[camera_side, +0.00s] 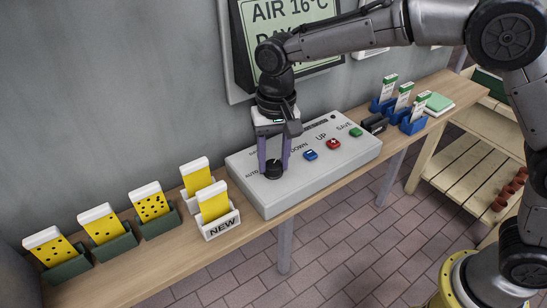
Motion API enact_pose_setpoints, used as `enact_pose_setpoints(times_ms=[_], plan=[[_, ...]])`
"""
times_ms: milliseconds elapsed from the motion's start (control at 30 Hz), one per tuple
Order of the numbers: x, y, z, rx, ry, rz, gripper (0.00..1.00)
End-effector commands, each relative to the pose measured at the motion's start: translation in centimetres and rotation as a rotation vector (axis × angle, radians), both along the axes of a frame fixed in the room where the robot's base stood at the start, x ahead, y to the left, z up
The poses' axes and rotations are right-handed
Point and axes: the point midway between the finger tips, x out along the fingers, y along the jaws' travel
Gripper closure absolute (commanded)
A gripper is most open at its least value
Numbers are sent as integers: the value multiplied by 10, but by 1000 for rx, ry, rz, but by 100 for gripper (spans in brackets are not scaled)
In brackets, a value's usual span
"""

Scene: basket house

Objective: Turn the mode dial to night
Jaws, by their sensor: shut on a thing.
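The control box (317,178) is a light grey panel on the wooden bench. Its mode dial (273,171) is a dark round knob at the left end of the box. My gripper (273,165) points straight down, with its purple fingers shut on the dial from both sides. The label AUTO shows left of the dial; the other dial labels are mostly hidden by my fingers, so the pointer's setting cannot be read. A blue DOWN button (310,155), a red UP button (333,143) and a green SAVE button (355,132) lie to the right.
A wall display (285,15) reading AIR 16°C hangs behind my wrist. Yellow cards in green holders (108,245) and a white NEW holder (221,226) stand left of the box. Blue card holders (412,126) stand to its right. A slatted shelf (455,158) is at the far right.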

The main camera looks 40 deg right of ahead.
Motion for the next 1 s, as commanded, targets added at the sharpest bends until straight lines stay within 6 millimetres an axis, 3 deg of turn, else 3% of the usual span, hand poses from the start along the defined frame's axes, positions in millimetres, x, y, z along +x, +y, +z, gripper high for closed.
enact_pose_setpoints(times_ms=[533, 567, 700, 1000], plan=[[0, 0, 2, 2, -3, -28, 100], [0, 0, 2, 2, -3, -28, 54], [0, 0, 1, 1, -2, -27, 29], [0, 0, 1, 0, -2, -26, 26]])
